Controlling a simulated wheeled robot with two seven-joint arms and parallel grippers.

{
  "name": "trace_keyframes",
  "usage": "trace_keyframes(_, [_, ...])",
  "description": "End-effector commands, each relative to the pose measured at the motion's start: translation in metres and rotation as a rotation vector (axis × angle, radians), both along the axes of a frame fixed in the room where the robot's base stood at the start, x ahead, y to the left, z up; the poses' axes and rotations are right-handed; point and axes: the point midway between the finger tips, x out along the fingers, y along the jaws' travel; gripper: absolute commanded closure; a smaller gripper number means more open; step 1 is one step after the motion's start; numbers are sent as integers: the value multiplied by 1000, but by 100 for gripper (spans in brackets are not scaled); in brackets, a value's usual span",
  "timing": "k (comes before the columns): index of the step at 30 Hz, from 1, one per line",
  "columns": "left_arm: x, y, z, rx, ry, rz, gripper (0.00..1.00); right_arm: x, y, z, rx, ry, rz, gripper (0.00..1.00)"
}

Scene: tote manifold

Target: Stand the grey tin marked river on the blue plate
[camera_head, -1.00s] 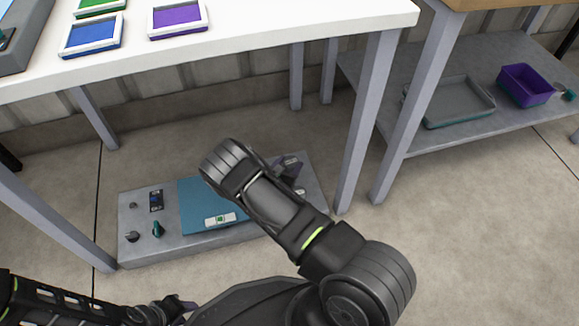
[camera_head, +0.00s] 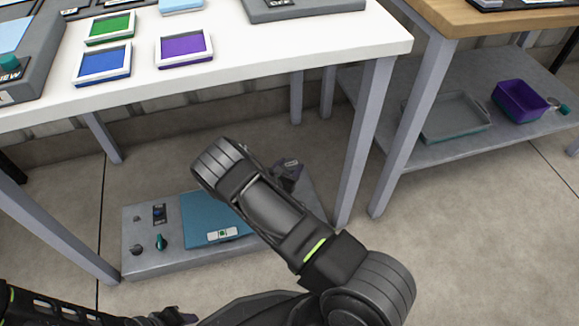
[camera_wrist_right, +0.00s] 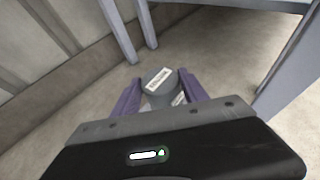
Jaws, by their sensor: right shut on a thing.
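My right gripper (camera_wrist_right: 160,92) is shut on a round grey tin (camera_wrist_right: 158,76) in the right wrist view, with a purple finger at each side. The tin has white labels on its top and side, too small to read. In the head view my right gripper (camera_head: 288,172) is low, beyond my forearm, near the low grey platform; the tin is not clear there. The blue plate (camera_head: 102,63), a square with a white rim, lies on the white table, up and left of that gripper. My left gripper (camera_head: 178,316) is partly cut off at the bottom edge.
A green plate (camera_head: 110,27) and a purple plate (camera_head: 184,47) lie beside the blue one. The white table's (camera_head: 270,68) front edge and legs stand near my right arm. The low platform (camera_head: 160,262) carries a blue panel and knobs. A purple bin (camera_head: 520,100) is at right.

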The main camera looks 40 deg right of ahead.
Motion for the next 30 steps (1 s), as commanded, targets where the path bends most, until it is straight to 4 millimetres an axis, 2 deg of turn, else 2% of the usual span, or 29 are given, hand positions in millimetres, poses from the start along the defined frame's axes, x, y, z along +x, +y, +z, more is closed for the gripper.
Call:
trace_keyframes(4, [0,0,0,0,0,0,65,1,0,2,0,-2,1,96])
trace_keyframes(7, [0,0,0,0,0,0,65,5,4,10,0,-3,3,96])
trace_keyframes(11, [0,0,0,0,0,0,65,16,18,40,1,-9,12,96])
trace_keyframes(14, [0,0,0,0,0,0,65,27,38,79,3,-13,20,96])
trace_keyframes(17, [0,0,0,0,0,0,65,33,67,129,6,-14,32,96])
trace_keyframes(20, [0,0,0,0,0,0,65,29,103,184,9,-13,43,96])
trace_keyframes(21, [0,0,0,0,0,0,65,24,118,205,9,-12,49,96])
trace_keyframes(24, [0,0,0,0,0,0,65,3,155,252,9,-8,67,96])
trace_keyframes(27, [0,0,0,0,0,0,65,-27,185,286,7,-4,89,96])
trace_keyframes(30, [0,0,0,0,0,0,65,-52,205,305,3,-1,113,96])
